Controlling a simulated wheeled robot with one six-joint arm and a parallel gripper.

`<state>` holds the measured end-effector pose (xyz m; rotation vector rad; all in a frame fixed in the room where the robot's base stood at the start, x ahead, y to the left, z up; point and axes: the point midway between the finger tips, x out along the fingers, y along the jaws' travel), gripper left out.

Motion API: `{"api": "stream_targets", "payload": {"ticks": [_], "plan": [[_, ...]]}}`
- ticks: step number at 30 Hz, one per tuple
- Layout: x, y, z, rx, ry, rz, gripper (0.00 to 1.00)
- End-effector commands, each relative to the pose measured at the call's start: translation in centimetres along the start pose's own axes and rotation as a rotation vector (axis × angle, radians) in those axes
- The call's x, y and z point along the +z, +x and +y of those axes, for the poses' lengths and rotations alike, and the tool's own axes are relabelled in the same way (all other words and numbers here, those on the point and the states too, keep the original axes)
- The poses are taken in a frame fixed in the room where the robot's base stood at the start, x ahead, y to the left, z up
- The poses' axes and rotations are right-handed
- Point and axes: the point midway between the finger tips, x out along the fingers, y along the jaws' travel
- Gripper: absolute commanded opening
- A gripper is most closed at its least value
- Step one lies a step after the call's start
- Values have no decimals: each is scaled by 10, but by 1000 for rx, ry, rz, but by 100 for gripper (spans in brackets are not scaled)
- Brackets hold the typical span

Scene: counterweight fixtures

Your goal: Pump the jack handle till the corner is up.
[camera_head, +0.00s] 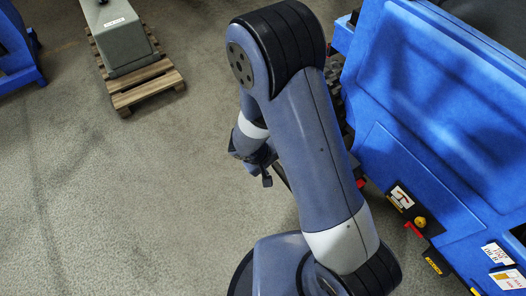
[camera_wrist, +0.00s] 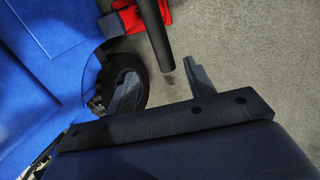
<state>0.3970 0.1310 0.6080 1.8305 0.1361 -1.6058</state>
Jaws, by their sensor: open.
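In the wrist view, the jack's black handle (camera_wrist: 156,38) comes down from a red jack body (camera_wrist: 129,19) beside the blue machine (camera_wrist: 40,55). My gripper (camera_wrist: 158,67) is open. The handle's free end appears between its two grey fingers in the picture, with floor visible on both sides. I cannot tell its depth between them, and no contact shows. In the head view my gripper (camera_head: 262,172) is small and partly hidden beyond my arm, left of the blue machine (camera_head: 440,100). The jack is mostly hidden there by my arm.
A grey block (camera_head: 120,35) sits on a wooden pallet (camera_head: 148,87) at the back left. Another blue structure (camera_head: 15,45) stands at the far left edge. A black wheel (camera_wrist: 133,80) is close by the left finger. The concrete floor at left is clear.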

Motion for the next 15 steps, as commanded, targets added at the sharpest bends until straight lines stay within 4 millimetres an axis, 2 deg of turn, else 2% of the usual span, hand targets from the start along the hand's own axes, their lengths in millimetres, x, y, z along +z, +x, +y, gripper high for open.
{"api": "stream_targets", "payload": {"ticks": [7,15], "plan": [[-3,12,-5,3,-10,6,51],[-3,44,-6,3,-10,5,51]]}}
